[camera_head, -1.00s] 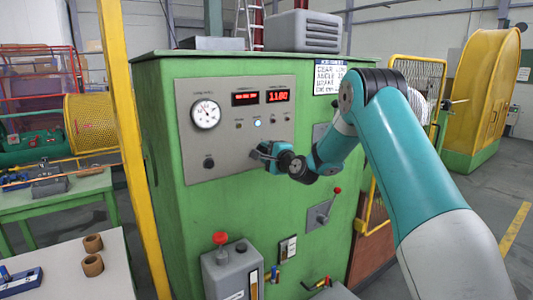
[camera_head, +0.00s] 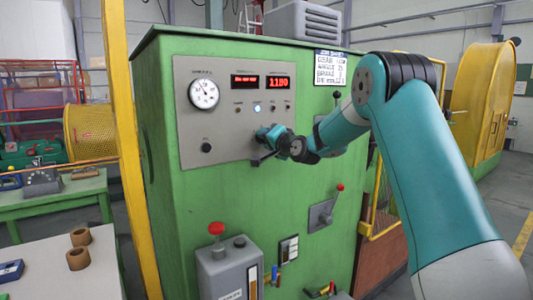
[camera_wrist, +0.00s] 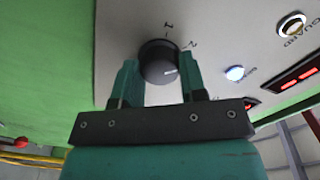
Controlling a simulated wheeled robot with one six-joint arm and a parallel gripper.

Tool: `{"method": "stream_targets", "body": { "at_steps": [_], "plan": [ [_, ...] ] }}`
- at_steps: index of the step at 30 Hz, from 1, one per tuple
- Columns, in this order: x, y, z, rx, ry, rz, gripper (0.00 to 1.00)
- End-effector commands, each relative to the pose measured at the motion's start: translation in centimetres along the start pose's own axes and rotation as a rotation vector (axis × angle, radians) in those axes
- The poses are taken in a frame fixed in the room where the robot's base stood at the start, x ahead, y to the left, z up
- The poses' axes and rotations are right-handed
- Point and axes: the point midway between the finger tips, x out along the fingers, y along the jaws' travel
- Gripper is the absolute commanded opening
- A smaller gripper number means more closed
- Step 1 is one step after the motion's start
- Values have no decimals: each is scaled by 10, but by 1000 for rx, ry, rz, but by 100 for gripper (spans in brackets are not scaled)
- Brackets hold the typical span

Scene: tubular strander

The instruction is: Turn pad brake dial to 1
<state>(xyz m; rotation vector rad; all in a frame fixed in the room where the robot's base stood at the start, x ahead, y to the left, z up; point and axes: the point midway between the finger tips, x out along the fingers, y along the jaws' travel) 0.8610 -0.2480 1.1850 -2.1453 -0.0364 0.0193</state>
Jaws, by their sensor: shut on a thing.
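The pad brake dial is a round black knob (camera_wrist: 157,58) with a white pointer line, on a grey panel in the wrist view. Marks 1 and 2 are printed above and to the upper right of it. The pointer faces right, nearer the 2 than the 1. My gripper (camera_wrist: 158,78) has one finger on each side of the dial and is shut on it. In the head view my gripper (camera_head: 266,145) is at the panel's lower right and hides the dial.
The panel (camera_head: 228,135) carries a round gauge (camera_head: 204,93), red displays (camera_head: 279,83), a lit white button and a small black knob (camera_head: 206,147). A red-handled lever (camera_head: 325,210) is below my arm. A yellow post (camera_head: 125,140) stands left of the green cabinet.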

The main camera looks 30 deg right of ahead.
Motion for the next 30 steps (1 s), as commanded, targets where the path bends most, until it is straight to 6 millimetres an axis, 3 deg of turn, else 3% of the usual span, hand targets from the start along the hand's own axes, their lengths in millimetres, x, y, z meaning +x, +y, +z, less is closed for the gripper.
{"method": "stream_targets", "body": {
  "at_steps": [1, 30],
  "plan": [
    [0, 7, 4, -46, 1, -1, 15],
    [0, 4, 3, -883, -2, 1, 15]
  ]
}}
